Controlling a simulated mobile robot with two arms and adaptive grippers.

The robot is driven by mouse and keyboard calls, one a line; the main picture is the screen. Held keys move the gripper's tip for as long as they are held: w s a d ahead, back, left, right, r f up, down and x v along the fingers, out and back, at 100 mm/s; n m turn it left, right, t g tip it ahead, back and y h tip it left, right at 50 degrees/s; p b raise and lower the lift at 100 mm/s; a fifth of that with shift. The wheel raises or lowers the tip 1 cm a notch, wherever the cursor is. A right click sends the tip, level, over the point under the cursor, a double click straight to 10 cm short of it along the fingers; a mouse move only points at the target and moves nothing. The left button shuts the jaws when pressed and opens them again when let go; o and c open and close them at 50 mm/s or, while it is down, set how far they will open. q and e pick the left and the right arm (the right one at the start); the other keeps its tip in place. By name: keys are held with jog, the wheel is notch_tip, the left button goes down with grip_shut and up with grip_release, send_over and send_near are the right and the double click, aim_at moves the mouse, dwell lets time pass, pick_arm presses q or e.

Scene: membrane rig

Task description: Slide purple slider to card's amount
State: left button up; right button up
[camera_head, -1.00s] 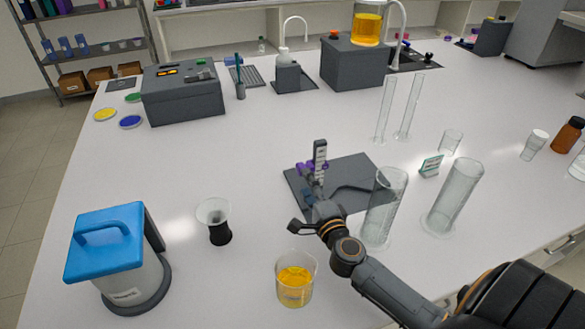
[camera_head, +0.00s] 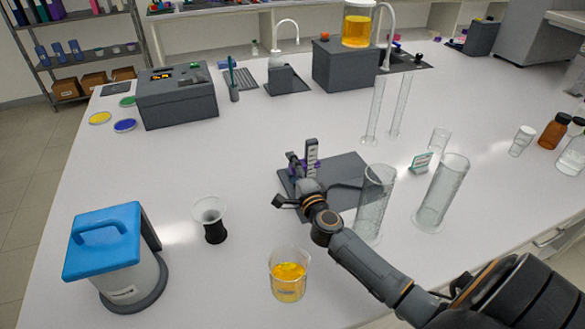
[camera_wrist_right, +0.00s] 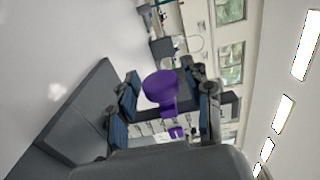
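The purple slider (camera_wrist_right: 162,88) has a round knob and sits on an upright grey scale post (camera_head: 311,155) on a dark base plate (camera_head: 345,170). In the head view the slider is mostly hidden by my right gripper (camera_head: 299,170), which is at the post. In the right wrist view the knob lies between the two spread fingers of that gripper (camera_wrist_right: 168,105), with gaps showing on both sides. A small green-edged card (camera_head: 421,162) stands right of the plate; its text is too small to read. My left gripper is not in view.
Two glass cylinders (camera_head: 374,203) (camera_head: 441,192) stand to the right, close to my right arm. A beaker of yellow liquid (camera_head: 288,276), a black-based glass (camera_head: 211,220) and a blue-topped device (camera_head: 115,258) stand in front and left.

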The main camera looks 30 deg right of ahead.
grip_shut()
notch_tip(320, 180, down, 5)
jog(key=b, duration=0.3)
jog(key=shift+r, duration=0.1)
jog(key=shift+o, duration=1.7)
grip_release()
jog(key=shift+r, duration=0.1)
jog(key=shift+s, duration=0.1)
